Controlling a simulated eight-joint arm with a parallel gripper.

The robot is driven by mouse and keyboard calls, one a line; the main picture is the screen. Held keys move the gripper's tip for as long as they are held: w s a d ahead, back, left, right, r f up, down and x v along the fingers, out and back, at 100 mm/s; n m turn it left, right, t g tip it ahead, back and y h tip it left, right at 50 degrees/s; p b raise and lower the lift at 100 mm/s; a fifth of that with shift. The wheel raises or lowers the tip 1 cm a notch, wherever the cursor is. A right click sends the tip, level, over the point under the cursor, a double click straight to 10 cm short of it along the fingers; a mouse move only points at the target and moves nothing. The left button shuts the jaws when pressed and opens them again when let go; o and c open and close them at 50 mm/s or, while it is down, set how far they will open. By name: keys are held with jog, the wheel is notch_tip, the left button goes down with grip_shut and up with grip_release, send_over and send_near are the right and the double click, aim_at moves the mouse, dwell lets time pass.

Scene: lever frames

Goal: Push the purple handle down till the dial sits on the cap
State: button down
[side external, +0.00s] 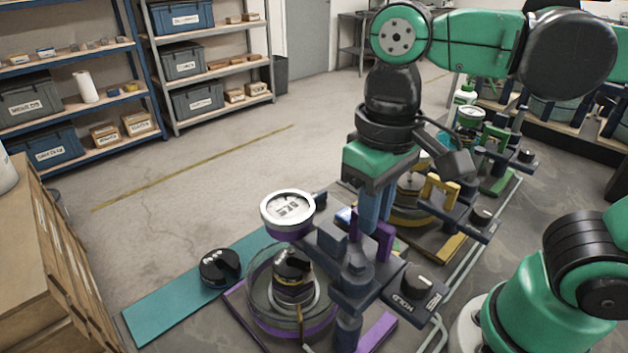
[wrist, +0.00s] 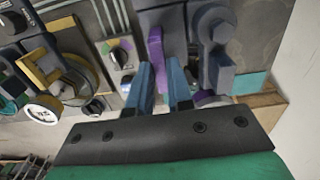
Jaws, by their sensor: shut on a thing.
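The purple handle (side external: 384,240) is on the dark lever device at the centre right of the side view. My gripper (side external: 372,222) is shut on it from above with its blue fingers. In the wrist view my fingers (wrist: 163,78) stand on either side of the purple handle (wrist: 155,48). The round white-faced dial (side external: 288,207) with a purple underside is at the lever's left end. It is raised, with a gap above the black cap (side external: 293,265), which sits within a clear round guard (side external: 262,300). The dial's lower edge is close to the guard's top in the picture.
A similar device with a yellow handle (side external: 441,187) and one with a green handle (side external: 495,135) stand behind. A black knob (side external: 220,267) sits on the teal strip (side external: 165,300). A labelled knob box (side external: 415,287) is right of the lever. The floor at left is clear.

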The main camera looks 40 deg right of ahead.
aim_at(368, 248)
dwell(0.4)
jog(key=shift+f, duration=2.5)
jog(key=c, duration=0.8)
grip_release()
jog(key=shift+r, duration=0.15)
jog(key=shift+r, duration=2.7)
